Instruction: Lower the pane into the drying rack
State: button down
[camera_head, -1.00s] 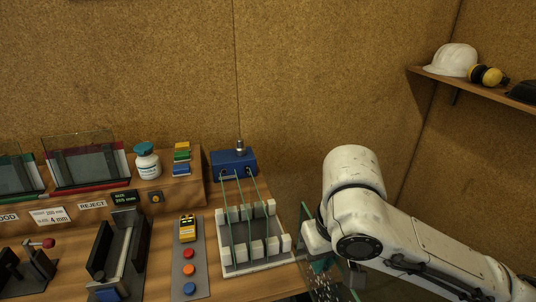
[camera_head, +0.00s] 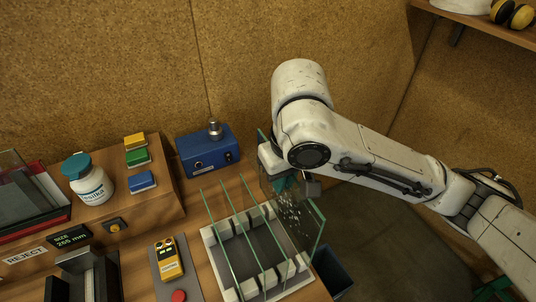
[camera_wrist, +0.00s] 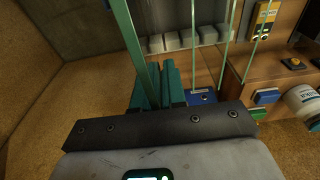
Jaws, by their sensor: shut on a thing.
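My gripper (camera_head: 287,184) is shut on a clear glass pane (camera_head: 298,216) with green edges and pale speckles. In the head view the pane hangs upright at the right side of the white drying rack (camera_head: 213,255). I cannot tell whether its lower edge touches the rack, or which slot lies under it. Three other panes stand upright in the rack, one of them in the middle (camera_head: 244,232). In the wrist view the teal jaws (camera_wrist: 158,86) hold the pane (camera_wrist: 130,40), which shows nearly edge-on, and the rack's white blocks (camera_wrist: 172,42) lie beyond.
A blue box (camera_head: 207,150) with a metal knob stands behind the rack. A white bottle (camera_head: 90,182) and coloured blocks sit on the wooden step at left. A yellow meter (camera_head: 168,258) lies left of the rack. A dark bin (camera_head: 334,272) stands below at right.

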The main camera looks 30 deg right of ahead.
jog(key=shift+w+r, duration=0.1)
jog(key=shift+w, duration=0.25)
jog(key=b, duration=0.4)
send_over(278, 216)
jog(key=shift+d+f, duration=0.15)
jog(key=shift+f, duration=2.7)
jog(key=shift+p, duration=1)
jog(key=shift+f+b, duration=2.3)
jog(key=shift+f, duration=1.15)
